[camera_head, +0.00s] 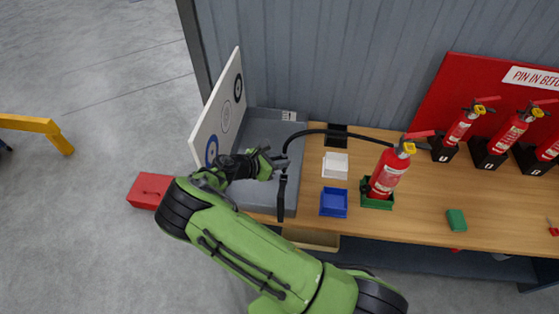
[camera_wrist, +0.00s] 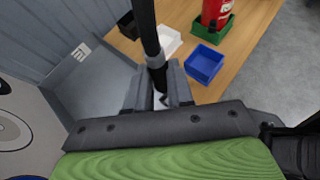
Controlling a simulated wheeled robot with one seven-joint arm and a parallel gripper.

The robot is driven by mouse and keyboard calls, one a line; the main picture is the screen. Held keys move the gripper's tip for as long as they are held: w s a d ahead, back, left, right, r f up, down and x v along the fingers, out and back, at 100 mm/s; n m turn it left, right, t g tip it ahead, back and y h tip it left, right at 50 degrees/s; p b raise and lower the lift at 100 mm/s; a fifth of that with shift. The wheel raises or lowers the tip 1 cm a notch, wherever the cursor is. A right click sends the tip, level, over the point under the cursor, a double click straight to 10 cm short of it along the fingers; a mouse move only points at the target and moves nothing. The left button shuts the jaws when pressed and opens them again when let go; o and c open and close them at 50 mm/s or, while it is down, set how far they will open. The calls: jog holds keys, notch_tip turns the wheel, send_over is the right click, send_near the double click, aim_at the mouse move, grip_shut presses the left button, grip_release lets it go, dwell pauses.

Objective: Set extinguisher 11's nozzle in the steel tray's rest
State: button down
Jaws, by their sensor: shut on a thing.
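A red extinguisher (camera_head: 390,172) stands upright in a green holder (camera_head: 377,201) on the bench; I cannot read its number. Its black hose (camera_head: 335,132) arches left to the black nozzle (camera_head: 282,200), which hangs roughly upright. My gripper (camera_head: 281,163) is shut on the nozzle's upper part, over the grey steel tray (camera_head: 262,127). In the wrist view the nozzle (camera_wrist: 150,38) runs between the jaws of my gripper (camera_wrist: 159,88), and the tray (camera_wrist: 95,80) lies to the left. I cannot make out the tray's rest; my gripper may hide it.
A white board with ring targets (camera_head: 222,112) stands along the tray's left side. White (camera_head: 335,165), blue (camera_head: 333,202) and black (camera_head: 337,134) bins sit right of the tray. More extinguishers (camera_head: 508,132) stand at the right by a red panel. A red box (camera_head: 148,190) lies on the floor.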

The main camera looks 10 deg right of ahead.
notch_tip(320, 180, down, 6)
jog(key=b, duration=0.4)
jog(key=shift+f, duration=0.25)
jog(key=shift+r, duration=0.15)
jog(key=c, duration=0.9)
grip_release()
jog(key=shift+r, duration=0.1)
